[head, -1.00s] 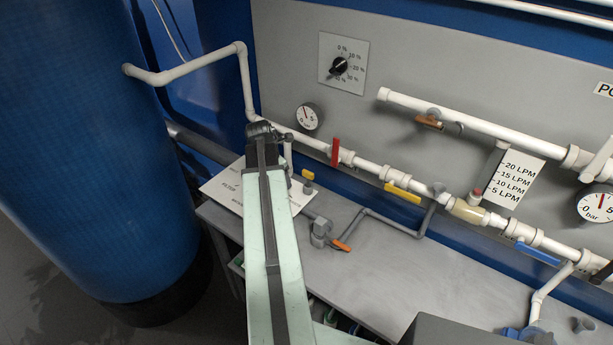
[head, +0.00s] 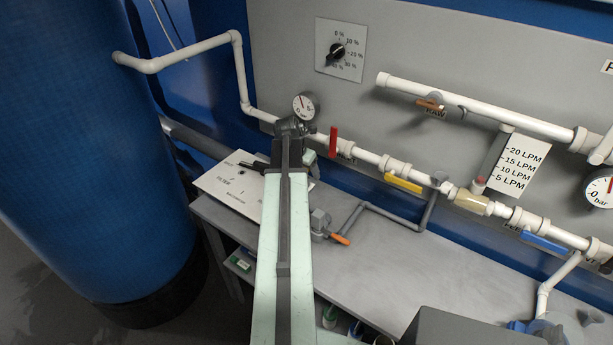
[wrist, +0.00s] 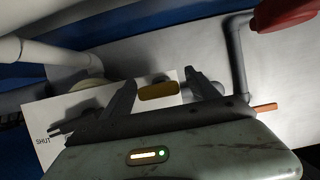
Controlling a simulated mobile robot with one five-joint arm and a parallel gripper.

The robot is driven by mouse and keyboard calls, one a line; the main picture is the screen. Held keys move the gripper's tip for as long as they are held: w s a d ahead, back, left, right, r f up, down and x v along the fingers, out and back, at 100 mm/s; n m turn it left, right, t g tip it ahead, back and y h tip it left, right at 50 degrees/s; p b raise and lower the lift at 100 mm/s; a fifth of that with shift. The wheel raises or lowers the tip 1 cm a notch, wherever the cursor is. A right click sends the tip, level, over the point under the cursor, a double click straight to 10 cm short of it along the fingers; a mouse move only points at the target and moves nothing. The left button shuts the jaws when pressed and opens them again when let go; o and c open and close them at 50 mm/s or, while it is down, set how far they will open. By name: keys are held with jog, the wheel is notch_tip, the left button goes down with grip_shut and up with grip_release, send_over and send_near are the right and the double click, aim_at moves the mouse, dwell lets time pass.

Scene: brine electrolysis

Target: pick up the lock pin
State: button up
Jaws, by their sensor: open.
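My gripper (wrist: 160,78) is open in the wrist view, its two dark fingers apart. A small yellow-brown bar (wrist: 158,91) shows between the fingers, in front of the white placard; it may be the lock pin, but I cannot tell for certain. I see no finger closed on it, and its lower side is close to my gripper's dark edge. In the head view my arm covers that spot, so neither the bar nor my fingers can be made out there.
The white placard (head: 229,192) lies on the grey bench (head: 375,270), with a dark handle (head: 252,165) at its edge. A grey valve with an orange handle (head: 340,239) stands right of my arm. A red handle (head: 333,142) hangs from the white wall pipe. A blue tank (head: 90,150) is at left.

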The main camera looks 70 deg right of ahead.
jog(key=b+x, duration=0.1)
jog(key=x, duration=0.1)
jog(key=shift+d+f, duration=0.1)
jog(key=shift+f, duration=0.2)
jog(key=shift+r, duration=0.2)
jog(key=c, duration=1.5)
jog(key=shift+o, duration=0.2)
jog(key=shift+r, duration=0.1)
